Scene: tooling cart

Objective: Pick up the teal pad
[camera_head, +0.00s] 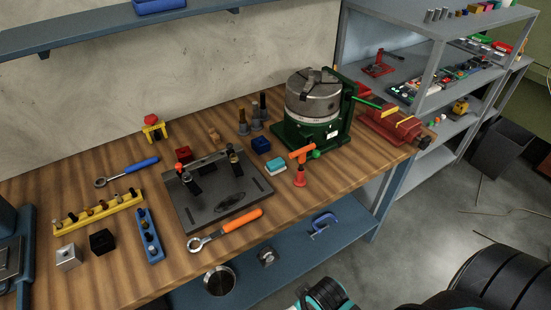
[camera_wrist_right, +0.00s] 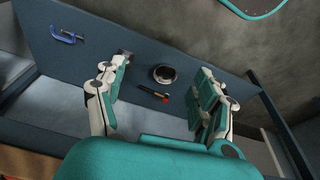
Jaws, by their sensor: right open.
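The teal pad (camera_head: 276,165) is a small block with a teal top and a pale lower part. It lies on the wooden bench, between the dark fixture plate and the orange-handled red tool. Nothing holds it. My right gripper (camera_wrist_right: 163,80) is open and empty in the right wrist view, with the blue lower shelf behind its fingers. The pad does not show in that view. A teal and black part of my arm shows at the bottom of the head view, well away from the pad. My left gripper is not in view.
A dark blue block (camera_head: 261,145) sits just behind the pad. The fixture plate (camera_head: 217,191) is to its left, the red tool (camera_head: 300,176) to its right, and the green rotary chuck (camera_head: 313,96) behind right. An orange-handled wrench (camera_head: 226,230) lies near the front edge.

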